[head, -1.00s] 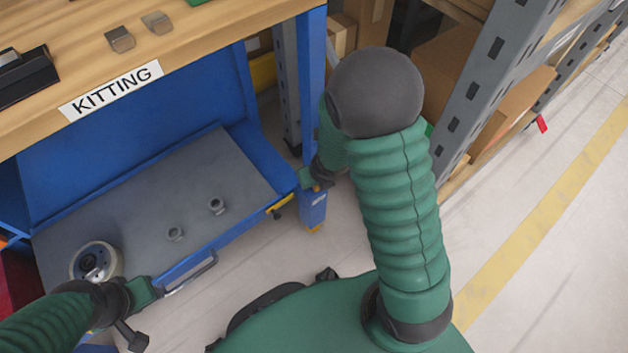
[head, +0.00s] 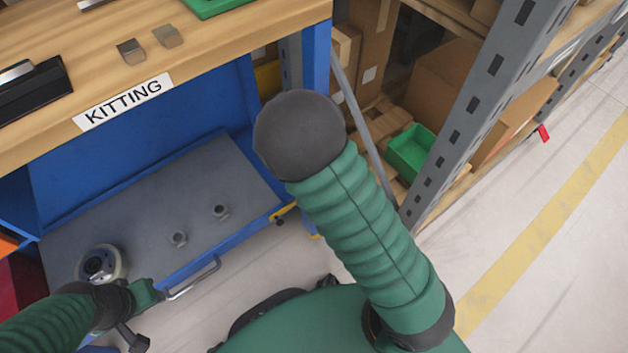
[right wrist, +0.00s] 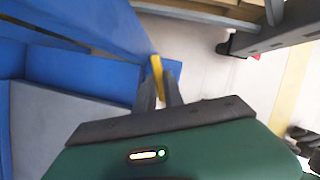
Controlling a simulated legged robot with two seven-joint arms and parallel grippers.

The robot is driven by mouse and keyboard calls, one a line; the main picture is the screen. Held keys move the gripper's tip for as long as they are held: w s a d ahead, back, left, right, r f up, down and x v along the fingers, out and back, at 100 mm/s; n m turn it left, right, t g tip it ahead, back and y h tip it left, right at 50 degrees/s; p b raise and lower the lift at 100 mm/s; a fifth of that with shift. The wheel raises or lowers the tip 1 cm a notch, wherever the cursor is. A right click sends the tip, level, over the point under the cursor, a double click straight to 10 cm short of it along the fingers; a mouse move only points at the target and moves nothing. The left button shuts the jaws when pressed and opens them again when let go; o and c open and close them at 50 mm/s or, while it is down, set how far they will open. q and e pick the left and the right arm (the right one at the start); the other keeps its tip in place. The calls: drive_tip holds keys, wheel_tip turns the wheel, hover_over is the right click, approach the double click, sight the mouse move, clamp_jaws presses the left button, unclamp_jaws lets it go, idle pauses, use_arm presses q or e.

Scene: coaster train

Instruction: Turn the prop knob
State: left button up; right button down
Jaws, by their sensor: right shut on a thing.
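A small yellow piece (right wrist: 156,68), which appears to be the prop knob, lies at the fingertips of my right gripper (right wrist: 160,85) in the right wrist view. The right fingers are shut on it, beside the blue bench frame. In the head view, my right arm hides this gripper. A yellow piece with a dark end (head: 283,211) shows below the blue leg, left of the arm. My left gripper (head: 152,294) is at the front edge of the grey lower shelf (head: 130,215), beside a silver handle (head: 195,279). Whether its fingers are open is unclear.
The wooden bench top with the KITTING label (head: 122,101) overhangs the shelf. A grey rack upright (head: 475,115) and a green bin (head: 410,152) stand right. The floor at right is clear.

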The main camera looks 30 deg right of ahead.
drive_tip(key=m+g+p, duration=0.1)
drive_tip(key=m+p, duration=0.3)
drive_tip(key=p, duration=0.1)
drive_tip(key=m+g+p, duration=0.1)
drive_tip(key=m+p, duration=0.1)
drive_tip(key=p, duration=0.1)
drive_tip(key=shift+w+a+r+g, duration=0.1)
drive_tip(key=shift+w+r+g, duration=0.15)
drive_tip(key=shift+g, duration=0.05)
drive_tip(key=m+p, duration=0.2)
drive_tip(key=shift+w+f+m+g, duration=0.1)
drive_tip(key=shift+f+m+g, duration=0.05)
drive_tip(key=shift+m+g, duration=0.2)
drive_tip(key=shift+w+f+m+g+p, duration=0.1)
drive_tip(key=shift+m+g+p, duration=0.25)
drive_tip(key=shift+m+p, duration=0.3)
drive_tip(key=c, duration=1.4)
unclamp_jaws()
drive_tip(key=shift+c, duration=0.2)
